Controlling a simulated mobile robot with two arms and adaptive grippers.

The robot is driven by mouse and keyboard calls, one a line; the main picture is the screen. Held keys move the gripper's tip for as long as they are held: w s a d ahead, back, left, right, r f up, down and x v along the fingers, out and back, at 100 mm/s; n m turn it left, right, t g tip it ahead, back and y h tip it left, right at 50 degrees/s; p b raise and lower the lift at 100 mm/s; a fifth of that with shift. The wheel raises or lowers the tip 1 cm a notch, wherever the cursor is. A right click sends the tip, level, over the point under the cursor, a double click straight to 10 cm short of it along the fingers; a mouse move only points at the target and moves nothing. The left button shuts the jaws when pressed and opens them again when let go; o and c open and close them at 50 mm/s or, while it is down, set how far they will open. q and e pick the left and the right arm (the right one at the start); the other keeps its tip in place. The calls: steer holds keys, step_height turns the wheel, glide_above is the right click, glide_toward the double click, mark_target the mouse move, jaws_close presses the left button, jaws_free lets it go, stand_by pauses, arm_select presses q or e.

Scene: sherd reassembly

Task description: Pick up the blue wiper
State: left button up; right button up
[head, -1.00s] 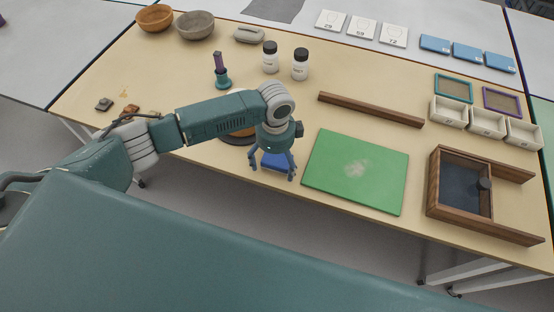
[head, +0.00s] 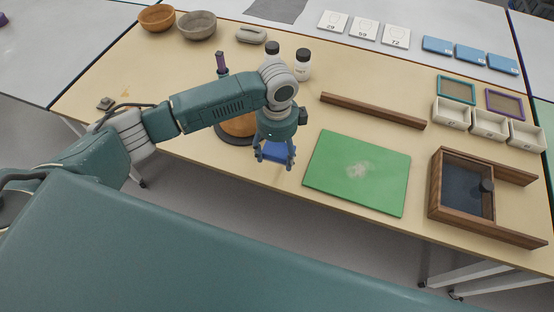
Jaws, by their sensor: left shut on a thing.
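The blue wiper (head: 277,151) shows as a small blue block between the fingers of my left gripper (head: 274,160) in the head view. The gripper is shut on it, pointing down near the front edge of the table, left of the green mat. The gripper and arm hide part of the wiper. I cannot tell how high the wiper is above the table. My right gripper is not in view.
A green mat (head: 335,190) with a pale powdery patch lies right of the gripper. A round brown wooden disc (head: 238,127) lies partly behind my arm. A wooden bar (head: 372,110), a wooden tray (head: 437,200) and white bins (head: 451,115) stand further right. Bottles (head: 303,68) stand behind.

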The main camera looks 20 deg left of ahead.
mark_target(277, 152)
arm_select(q)
step_height(277, 152, up, 15)
steer(key=b, duration=0.1)
steer(key=shift+f, duration=0.15)
steer(key=o, duration=0.6)
steer(key=c, duration=0.5)
